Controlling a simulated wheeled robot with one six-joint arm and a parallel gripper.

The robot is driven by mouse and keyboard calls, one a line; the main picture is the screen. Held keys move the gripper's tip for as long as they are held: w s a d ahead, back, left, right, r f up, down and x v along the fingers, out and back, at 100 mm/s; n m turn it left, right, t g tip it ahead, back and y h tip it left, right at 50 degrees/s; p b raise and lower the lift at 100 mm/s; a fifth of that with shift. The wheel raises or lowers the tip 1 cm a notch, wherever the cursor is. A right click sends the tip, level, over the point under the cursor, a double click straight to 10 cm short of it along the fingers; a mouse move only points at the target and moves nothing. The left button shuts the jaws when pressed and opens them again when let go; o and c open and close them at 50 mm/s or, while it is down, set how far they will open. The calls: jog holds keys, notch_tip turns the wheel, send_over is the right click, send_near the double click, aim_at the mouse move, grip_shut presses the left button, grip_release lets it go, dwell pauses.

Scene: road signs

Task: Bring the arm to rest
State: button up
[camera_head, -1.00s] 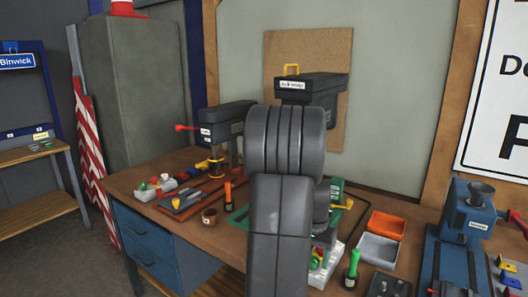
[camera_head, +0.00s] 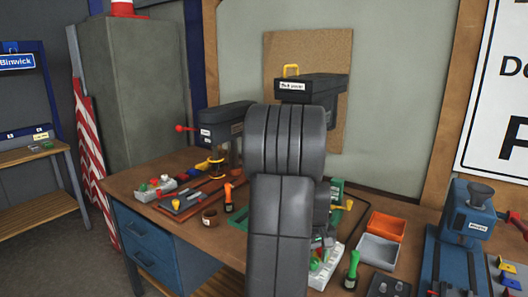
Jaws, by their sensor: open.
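My dark grey arm (camera_head: 283,205) stands upright in the middle of the picture, in front of the workbench. Its thick rounded joint (camera_head: 286,142) is at the top, and a smaller grey wrist part (camera_head: 322,203) shows at its right side. My gripper's fingers are hidden behind the arm and cannot be made out. I see nothing held.
The wooden workbench (camera_head: 125,182) carries a dark drill-like machine (camera_head: 222,122), an orange tray (camera_head: 386,226), a grey tray (camera_head: 378,250), a green-handled tool (camera_head: 352,268) and a blue machine (camera_head: 468,215). A grey cabinet (camera_head: 140,90) stands behind left.

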notch_tip(320, 180, up, 11)
jog(key=shift+a+b, duration=0.25)
jog(key=shift+b, duration=0.05)
jog(key=shift+s+f, duration=0.15)
jog(key=shift+f, duration=0.05)
